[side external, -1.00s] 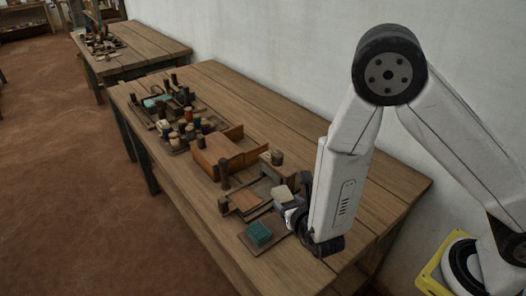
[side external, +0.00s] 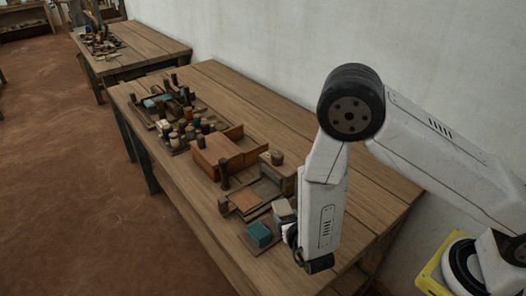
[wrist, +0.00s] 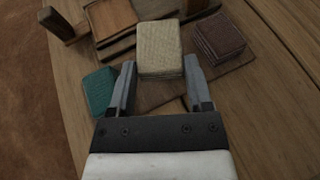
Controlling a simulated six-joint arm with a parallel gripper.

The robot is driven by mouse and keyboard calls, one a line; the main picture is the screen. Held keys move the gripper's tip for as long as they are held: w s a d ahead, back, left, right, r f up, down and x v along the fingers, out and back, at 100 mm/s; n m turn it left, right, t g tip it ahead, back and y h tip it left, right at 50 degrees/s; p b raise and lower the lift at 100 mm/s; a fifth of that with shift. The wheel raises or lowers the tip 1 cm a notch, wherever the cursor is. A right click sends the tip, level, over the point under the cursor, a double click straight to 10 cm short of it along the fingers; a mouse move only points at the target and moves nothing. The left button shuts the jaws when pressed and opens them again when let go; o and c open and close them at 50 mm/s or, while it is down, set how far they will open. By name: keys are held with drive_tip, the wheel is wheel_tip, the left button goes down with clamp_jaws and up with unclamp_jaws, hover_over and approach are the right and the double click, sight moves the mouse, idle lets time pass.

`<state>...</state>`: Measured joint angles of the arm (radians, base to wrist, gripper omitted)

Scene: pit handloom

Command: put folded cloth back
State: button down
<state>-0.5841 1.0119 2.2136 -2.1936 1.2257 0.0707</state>
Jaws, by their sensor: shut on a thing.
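My gripper (wrist: 161,84) is shut on a cream folded cloth (wrist: 160,48) in the wrist view, with one finger on each side of it. The cloth sits at the fingertips, over a thin wooden board (wrist: 160,96). A teal folded cloth (wrist: 98,90) lies to its left on the board, and a dark brown folded cloth (wrist: 218,38) to its right. The teal cloth also shows in the side view (side external: 258,234), left of the gripper (side external: 290,236). My wrist partly hides the board and the held cloth there; I cannot tell if the held cloth touches the board.
Wooden frames and a flat brown piece (side external: 244,202) lie close beyond the board. A brown open box (side external: 216,155), a small upright peg (side external: 223,206) and several spools (side external: 187,130) stand farther along the bench (side external: 215,84). The bench's wall side is mostly clear.

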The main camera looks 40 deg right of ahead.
drive_tip(key=shift+f, duration=0.3)
drive_tip(key=shift+f, duration=1.65)
drive_tip(key=shift+f, duration=0.15)
drive_tip(key=shift+c, duration=1.4)
unclamp_jaws()
drive_tip(key=shift+s+r, duration=0.1)
drive_tip(key=shift+r, duration=0.15)
drive_tip(key=shift+v, duration=5.9)
